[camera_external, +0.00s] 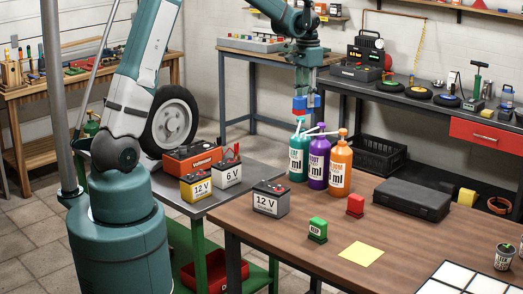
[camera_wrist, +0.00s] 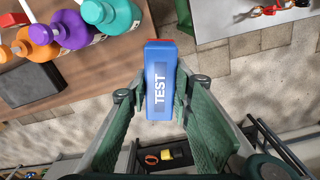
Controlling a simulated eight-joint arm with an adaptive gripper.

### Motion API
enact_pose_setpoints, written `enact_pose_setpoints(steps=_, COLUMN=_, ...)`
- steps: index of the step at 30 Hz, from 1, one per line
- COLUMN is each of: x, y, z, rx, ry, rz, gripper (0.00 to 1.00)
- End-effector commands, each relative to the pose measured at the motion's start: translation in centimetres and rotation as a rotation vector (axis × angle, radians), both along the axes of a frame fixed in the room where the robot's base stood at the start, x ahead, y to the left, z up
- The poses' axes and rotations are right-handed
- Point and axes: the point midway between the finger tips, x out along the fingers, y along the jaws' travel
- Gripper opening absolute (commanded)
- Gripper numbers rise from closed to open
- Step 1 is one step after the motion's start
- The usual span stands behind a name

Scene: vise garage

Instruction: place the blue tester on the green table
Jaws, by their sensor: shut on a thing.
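The blue tester (camera_wrist: 160,82), marked TEST with a red part at its far end, is between my gripper's fingers (camera_wrist: 157,97) in the wrist view. In the external view my gripper (camera_external: 307,88) holds the blue tester (camera_external: 317,101) in the air near the spray bottles at the far edge of the brown bench. The green-framed table with a grey top (camera_external: 205,206) stands left of the bench and carries batteries. A corner of the green-framed table (camera_wrist: 222,14) also shows at the top of the wrist view.
Teal, purple and orange spray bottles (camera_external: 339,170) stand beneath and beside my gripper. The brown bench (camera_external: 300,250) holds a grey 12 V battery (camera_external: 270,200), green and red testers (camera_external: 355,206), and a black case (camera_external: 412,198).

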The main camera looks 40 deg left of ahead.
Motion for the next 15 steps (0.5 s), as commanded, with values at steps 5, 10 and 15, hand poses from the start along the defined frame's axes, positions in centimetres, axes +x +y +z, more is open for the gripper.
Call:
enact_pose_setpoints(steps=5, x=0.0, y=0.0, z=0.0, rx=0.000, ry=0.000, rz=0.000, gripper=0.08)
enact_pose_setpoints(steps=10, x=0.0, y=0.0, z=0.5, rx=0.000, ry=0.000, rz=0.000, gripper=0.08)
enact_pose_setpoints(steps=15, x=0.0, y=0.0, z=2.3, rx=0.000, ry=0.000, rz=0.000, gripper=0.08)
